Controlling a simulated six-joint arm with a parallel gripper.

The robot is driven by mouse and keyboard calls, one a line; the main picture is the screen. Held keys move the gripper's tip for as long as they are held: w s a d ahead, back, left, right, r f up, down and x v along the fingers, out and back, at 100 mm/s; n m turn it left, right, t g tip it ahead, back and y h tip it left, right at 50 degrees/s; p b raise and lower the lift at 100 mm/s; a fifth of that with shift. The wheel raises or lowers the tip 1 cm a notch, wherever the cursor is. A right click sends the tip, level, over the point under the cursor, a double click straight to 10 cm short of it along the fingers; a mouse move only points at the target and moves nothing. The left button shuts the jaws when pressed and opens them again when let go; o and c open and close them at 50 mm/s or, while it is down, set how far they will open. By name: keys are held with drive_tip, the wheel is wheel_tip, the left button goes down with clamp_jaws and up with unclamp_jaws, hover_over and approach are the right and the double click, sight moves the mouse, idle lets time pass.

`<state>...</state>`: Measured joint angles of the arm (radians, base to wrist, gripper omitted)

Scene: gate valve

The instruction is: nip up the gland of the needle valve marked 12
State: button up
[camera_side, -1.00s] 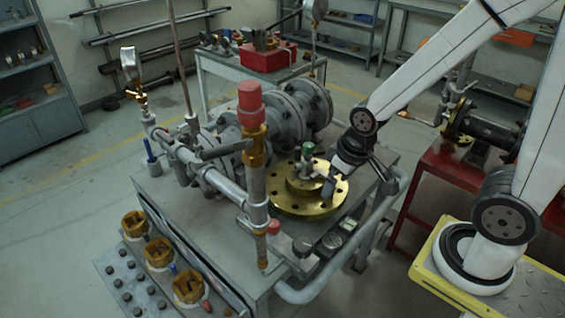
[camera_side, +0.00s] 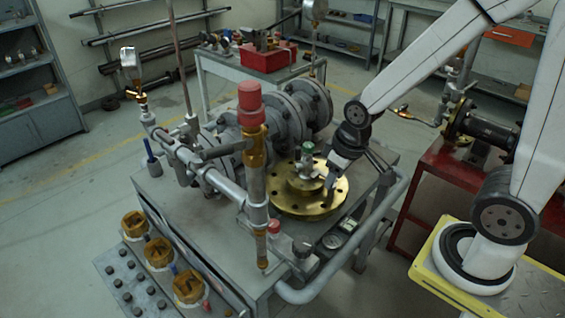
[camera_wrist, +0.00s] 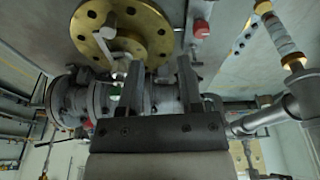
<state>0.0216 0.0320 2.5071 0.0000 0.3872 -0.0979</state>
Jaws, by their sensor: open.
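A small valve with a green top (camera_side: 307,150) stands upright on the brass flange (camera_side: 283,205) on the bench. I cannot read any number on it, nor make out its gland. My gripper (camera_side: 329,180) is just right of this valve, pointing down over the flange's right part; I see no clear contact. In the wrist view my gripper (camera_wrist: 158,66) shows two separated fingers with nothing between them. The brass flange (camera_wrist: 152,37) is at the top of that view, with a grey fitting on it left of the fingers.
A tall pipe with a red cap (camera_side: 250,95) rises left of the flange. Grey flanged pipework (camera_side: 305,103) lies behind it. A bent grey pipe (camera_side: 375,232) runs along the bench's right side. A red table (camera_side: 425,185) stands to the right.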

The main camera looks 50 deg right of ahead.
drive_tip(key=w+d+r+n+g, duration=0.1)
drive_tip(key=w+d+n, duration=0.4)
drive_tip(key=w, duration=0.1)
drive_tip(key=n+g, duration=0.1)
drive_tip(key=n, duration=0.4)
approach(314, 154)
drive_tip(key=s+d, duration=0.1)
drive_tip(key=shift+w+d+f+n, duration=0.25)
drive_tip(key=shift+d+n, duration=0.3)
drive_tip(key=shift+n, duration=0.05)
drive_tip(key=shift+f, duration=0.15)
drive_tip(key=shift+f, duration=3.75)
clamp_jaws()
